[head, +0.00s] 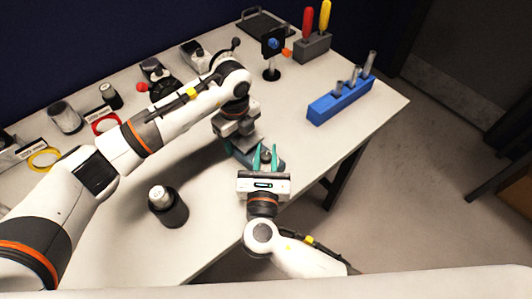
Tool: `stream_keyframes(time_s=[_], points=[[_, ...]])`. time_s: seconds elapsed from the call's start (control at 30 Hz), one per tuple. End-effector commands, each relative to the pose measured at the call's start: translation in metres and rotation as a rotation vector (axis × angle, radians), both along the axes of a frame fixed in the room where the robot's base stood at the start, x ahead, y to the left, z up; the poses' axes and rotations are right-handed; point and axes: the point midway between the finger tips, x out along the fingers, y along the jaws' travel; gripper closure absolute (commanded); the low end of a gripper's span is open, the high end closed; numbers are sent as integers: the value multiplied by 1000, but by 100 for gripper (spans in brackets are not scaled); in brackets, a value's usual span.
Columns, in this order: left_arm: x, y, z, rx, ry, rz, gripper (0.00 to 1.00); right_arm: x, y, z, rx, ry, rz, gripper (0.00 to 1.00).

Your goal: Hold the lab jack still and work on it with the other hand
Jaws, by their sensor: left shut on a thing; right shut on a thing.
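The lab jack (242,153) is a small teal and grey piece on the white table, between my two grippers and partly hidden by them. My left gripper (240,142) comes down from the upper left and is shut on the lab jack's far left side; its fingertips are hard to make out. My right gripper (265,156) comes from the front, with its teal fingers pointing away from me. It is shut at the near right side of the jack, on a small dark round part that looks like its knob (267,156).
A dark cup with a white-topped item (168,205) stands left of the grippers. A blue rack (341,100) is to the right, a post-mounted device (272,54) and a screwdriver holder (313,47) behind. Jars and tape rolls line the back left. The table's right edge is close.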

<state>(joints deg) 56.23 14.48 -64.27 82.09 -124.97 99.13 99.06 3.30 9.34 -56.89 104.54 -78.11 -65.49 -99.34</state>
Motion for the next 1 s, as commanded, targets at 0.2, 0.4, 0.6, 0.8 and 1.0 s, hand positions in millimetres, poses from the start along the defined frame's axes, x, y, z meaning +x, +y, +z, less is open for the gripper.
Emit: stream_keyframes(time_s=[0.2,0.4,0.6,0.8,1.0], points=[[-1,-1,0,0,3,-3,89,1,0,2,1,-6,0,74],[-1,-1,0,0,3,-3,89,1,0,2,2,-4,2,55],[-1,-1,0,-2,2,-4,89,0,1,1,1,-2,11,55],[-1,-2,0,-3,2,-5,89,0,1,0,-2,-5,102,55],[-1,-3,0,-3,1,-5,89,0,0,1,-5,-5,286,55]])
